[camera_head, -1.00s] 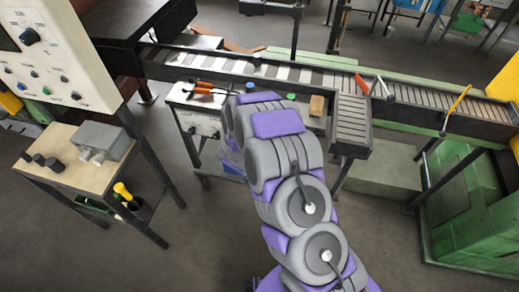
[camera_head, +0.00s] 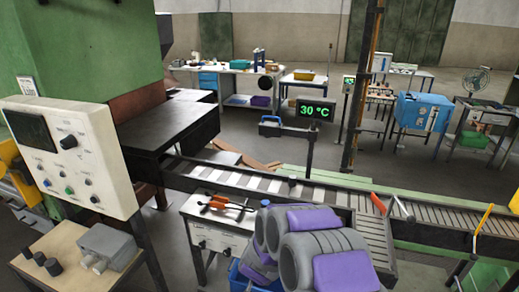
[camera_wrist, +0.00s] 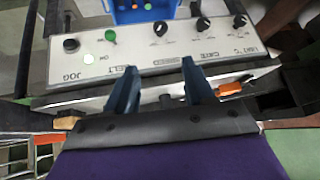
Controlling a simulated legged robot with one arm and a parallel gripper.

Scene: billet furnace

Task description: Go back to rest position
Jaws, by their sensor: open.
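My gripper (camera_wrist: 160,88) shows in the wrist view with its two dark blue fingers apart and nothing between them. Beyond the fingers is a white control panel (camera_wrist: 140,50) with black knobs, a green button and a white button, marked JOG, BELT and GATE. I cannot tell whether the fingertips touch it. In the head view my grey and purple arm is at the bottom middle, in front of the small workbench (camera_head: 205,236); the gripper itself is hidden there.
The roller conveyor (camera_head: 262,184) runs behind my arm. A white control box (camera_head: 72,150) stands at left above a small table (camera_head: 50,250). A green display (camera_head: 316,112) reads 30 °C. A blue bin (camera_head: 245,280) is beside my arm.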

